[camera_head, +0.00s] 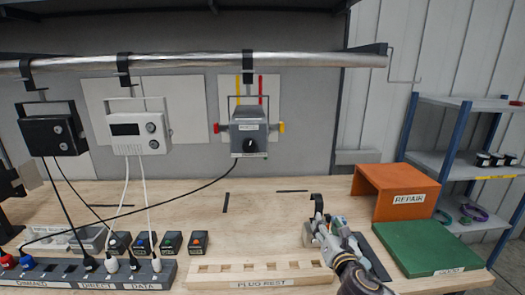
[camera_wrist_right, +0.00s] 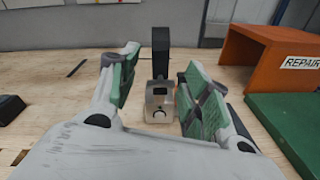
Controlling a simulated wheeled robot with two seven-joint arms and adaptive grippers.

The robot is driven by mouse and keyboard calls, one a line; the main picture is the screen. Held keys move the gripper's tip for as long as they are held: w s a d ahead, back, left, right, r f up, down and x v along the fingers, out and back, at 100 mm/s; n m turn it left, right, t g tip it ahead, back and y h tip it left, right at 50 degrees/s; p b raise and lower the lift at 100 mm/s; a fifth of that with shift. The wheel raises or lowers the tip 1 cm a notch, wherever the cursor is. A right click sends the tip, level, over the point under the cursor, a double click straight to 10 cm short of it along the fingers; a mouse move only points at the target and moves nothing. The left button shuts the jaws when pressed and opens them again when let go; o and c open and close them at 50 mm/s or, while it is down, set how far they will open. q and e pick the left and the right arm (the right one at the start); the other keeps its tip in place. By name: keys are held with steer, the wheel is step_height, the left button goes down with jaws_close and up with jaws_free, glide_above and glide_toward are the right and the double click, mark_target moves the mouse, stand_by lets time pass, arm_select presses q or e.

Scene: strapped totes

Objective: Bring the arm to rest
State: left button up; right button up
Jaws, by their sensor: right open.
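My right gripper (camera_head: 326,228) is at the right part of the wooden bench, above its surface. In the right wrist view its two green-padded fingers (camera_wrist_right: 161,62) stand apart. A small grey metal box (camera_wrist_right: 159,103) with a dark display and a round knob shows between and beyond the fingers. A black upright piece (camera_wrist_right: 161,55) rises behind it, and its hooked top (camera_head: 318,203) shows in the head view. I see a gap between each finger and the box. The gripper hides much of the box in the head view.
An orange REPAIR stand (camera_head: 397,190) and a green board (camera_head: 425,247) lie right of the gripper. The wooden PLUG REST (camera_head: 262,275) is at its left. Three devices hang from the rail (camera_head: 200,62). A power strip (camera_head: 50,275) with cables is at left. Middle bench is mostly clear.

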steer(key=s+f+m+g, duration=0.1)
steer(key=f+m, duration=0.1)
steer(key=m, duration=0.1)
steer(key=s+f+m+g+h, duration=0.1)
steer(key=s+f+m, duration=0.1)
steer(key=m, duration=0.1)
steer(key=s+f+m+g, duration=0.1)
steer(key=s+f+m, duration=0.1)
steer(key=f+m, duration=0.1)
steer(key=shift+a+m, duration=0.15)
steer(key=shift+m, duration=0.15)
steer(key=s+d+f+m+g+y, duration=0.1)
steer(key=s+f+m+g, duration=0.4)
steer(key=s+f+m, duration=0.5)
steer(key=s+f+m+g, duration=0.6)
steer(key=s+m, duration=0.5)
steer(key=s, duration=0.2)
step_height(320, 180, down, 33)
steer(key=s, duration=0.3)
steer(key=s+d+f+g, duration=0.1)
steer(key=s+d+f, duration=0.1)
steer(key=s+f, duration=0.8)
steer(key=s+d+f+g, duration=0.1)
steer(key=s+d+f, duration=0.1)
steer(key=s+f, duration=0.7)
steer(key=s, duration=0.3)
steer(key=shift+d+f, duration=0.2)
steer(key=shift+f, duration=0.2)
